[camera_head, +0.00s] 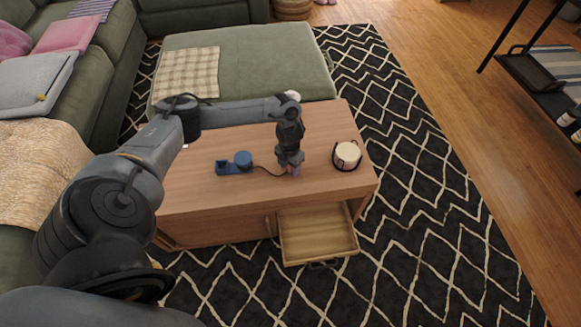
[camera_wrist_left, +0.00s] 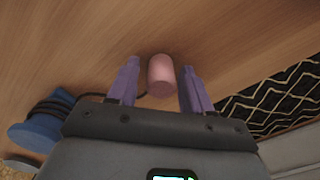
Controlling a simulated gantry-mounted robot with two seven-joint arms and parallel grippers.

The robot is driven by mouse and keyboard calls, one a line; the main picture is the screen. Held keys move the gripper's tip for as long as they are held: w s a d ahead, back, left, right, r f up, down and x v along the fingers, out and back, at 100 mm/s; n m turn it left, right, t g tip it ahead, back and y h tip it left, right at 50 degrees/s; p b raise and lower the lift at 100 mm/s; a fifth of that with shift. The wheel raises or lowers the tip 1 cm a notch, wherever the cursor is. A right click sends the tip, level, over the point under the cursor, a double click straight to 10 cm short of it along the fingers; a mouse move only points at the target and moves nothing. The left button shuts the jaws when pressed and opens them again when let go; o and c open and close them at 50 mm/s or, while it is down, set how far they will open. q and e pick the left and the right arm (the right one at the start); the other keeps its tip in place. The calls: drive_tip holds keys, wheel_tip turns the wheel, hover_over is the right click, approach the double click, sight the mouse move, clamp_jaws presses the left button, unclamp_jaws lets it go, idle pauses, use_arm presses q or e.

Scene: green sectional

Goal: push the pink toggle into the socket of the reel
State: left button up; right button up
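The pink toggle (camera_wrist_left: 161,75) stands on the wooden table between the two purple fingers of my left gripper (camera_wrist_left: 158,88) in the left wrist view, with a small gap on each side. The gripper looks open around it. In the head view my left gripper (camera_head: 290,168) points down at the table and mostly hides the toggle. The blue reel (camera_head: 243,158) sits to its left, with a blocky blue part at its left end; I cannot make out the socket. A dark cord runs from the reel toward the toggle. The reel also shows in the left wrist view (camera_wrist_left: 38,133). My right gripper is not in view.
The wooden table (camera_head: 190,200) has a cream and dark round container (camera_head: 347,155) right of the gripper. An open drawer (camera_head: 318,235) juts from the table's front. A green sofa seat (camera_head: 270,60) stands behind the table. The tabletop left of the reel is clear.

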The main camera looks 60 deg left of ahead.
use_arm(q)
clamp_jaws()
drive_tip(key=shift+r, duration=0.15)
